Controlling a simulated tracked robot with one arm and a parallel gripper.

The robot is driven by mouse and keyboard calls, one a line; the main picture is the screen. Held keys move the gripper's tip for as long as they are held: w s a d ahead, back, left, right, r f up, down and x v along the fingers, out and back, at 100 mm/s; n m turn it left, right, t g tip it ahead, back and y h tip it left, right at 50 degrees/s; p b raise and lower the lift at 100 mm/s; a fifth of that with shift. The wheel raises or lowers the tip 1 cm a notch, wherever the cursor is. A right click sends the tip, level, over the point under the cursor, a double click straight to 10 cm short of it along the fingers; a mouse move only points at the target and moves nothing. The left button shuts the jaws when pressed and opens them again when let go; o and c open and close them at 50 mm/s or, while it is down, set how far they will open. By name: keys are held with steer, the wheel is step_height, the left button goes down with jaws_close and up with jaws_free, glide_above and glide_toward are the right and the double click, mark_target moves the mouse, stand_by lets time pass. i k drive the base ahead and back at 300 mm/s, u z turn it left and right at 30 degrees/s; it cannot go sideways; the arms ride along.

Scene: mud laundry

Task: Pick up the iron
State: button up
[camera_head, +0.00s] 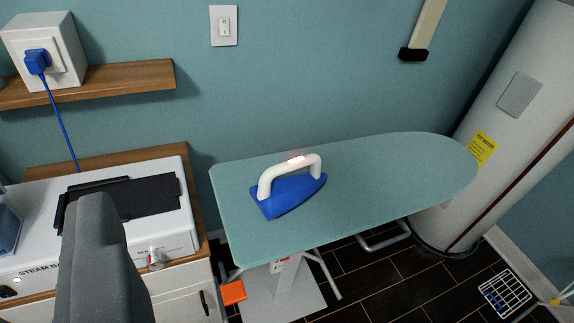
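A blue iron (290,196) with a white arched handle sits on the left part of the teal ironing board (400,180). Its pointed end faces right. A small pinkish glow shows on top of the handle. A grey part that looks like my gripper (98,225) rises at the lower left, in front of the white steam unit. It is to the left of the iron and apart from it. Its fingers cannot be told apart, so I cannot see if it is open or shut.
The white steam unit (172,226) stands on a wooden-topped cabinet at left. A wooden shelf (130,80) holds a white box with a blue plug and cord. A white cylindrical tank (500,110) stands at right. A wire basket (505,293) lies on the dark floor.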

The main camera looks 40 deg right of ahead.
mark_target(276, 199)
steer(key=z, duration=0.5)
steer(key=i, duration=0.95)
steer(key=z, duration=0.85)
steer(key=k, duration=0.6)
steer(key=z, duration=0.2)
steer(key=i, duration=0.7)
steer(key=u, duration=0.15)
